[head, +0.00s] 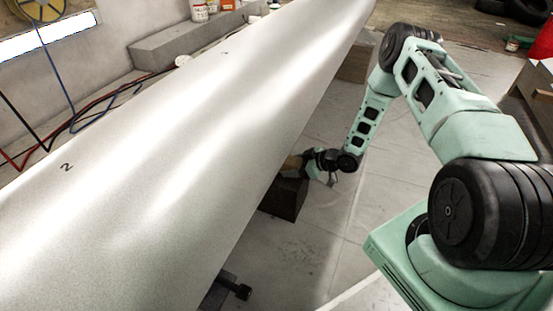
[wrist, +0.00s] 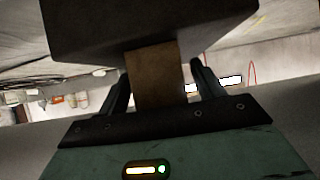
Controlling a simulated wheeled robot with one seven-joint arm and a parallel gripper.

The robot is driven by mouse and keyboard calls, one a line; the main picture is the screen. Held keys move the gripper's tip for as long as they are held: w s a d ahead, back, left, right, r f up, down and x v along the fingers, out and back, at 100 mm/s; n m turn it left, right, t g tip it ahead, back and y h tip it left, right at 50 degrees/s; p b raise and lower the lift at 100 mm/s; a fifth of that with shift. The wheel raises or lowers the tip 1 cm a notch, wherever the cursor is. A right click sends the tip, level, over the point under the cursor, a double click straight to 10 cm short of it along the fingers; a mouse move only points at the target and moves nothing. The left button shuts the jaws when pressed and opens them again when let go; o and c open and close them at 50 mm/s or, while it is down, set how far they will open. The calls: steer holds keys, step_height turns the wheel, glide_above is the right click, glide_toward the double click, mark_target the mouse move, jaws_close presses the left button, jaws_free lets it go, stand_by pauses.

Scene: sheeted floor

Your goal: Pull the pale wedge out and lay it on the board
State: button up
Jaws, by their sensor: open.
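The pale wedge (wrist: 155,78) is a tan wooden piece in the middle of the wrist view, its far end against a dark block (wrist: 150,28). My gripper (wrist: 162,68) is open, one finger on each side of the wedge. A gap shows at the right finger; the left finger looks close to the wedge, and contact cannot be told. In the head view my gripper (head: 308,160) is low beside the dark block (head: 284,197), under the edge of the big pale body. A little of the wedge (head: 293,161) shows there. I cannot make out the board.
The big smooth pale body (head: 150,130) slopes across the left and hangs over the block. A dark clamp-like part (head: 237,289) sticks out below its edge. A brown box (head: 355,62) stands farther back. The sheeted floor (head: 330,225) right of the block is clear.

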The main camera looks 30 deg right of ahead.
steer(key=c, duration=1)
steer(key=shift+s+d, duration=0.25)
steer(key=shift+s, duration=0.05)
steer(key=shift+s+d, duration=0.2)
steer(key=shift+s, duration=0.1)
steer(key=shift+s+d+p, duration=0.2)
steer(key=shift+s+p, duration=0.1)
steer(key=shift+p, duration=0.05)
steer(key=shift+s+d, duration=0.45)
steer(key=shift+s, duration=0.15)
steer(key=shift+s+d, duration=0.1)
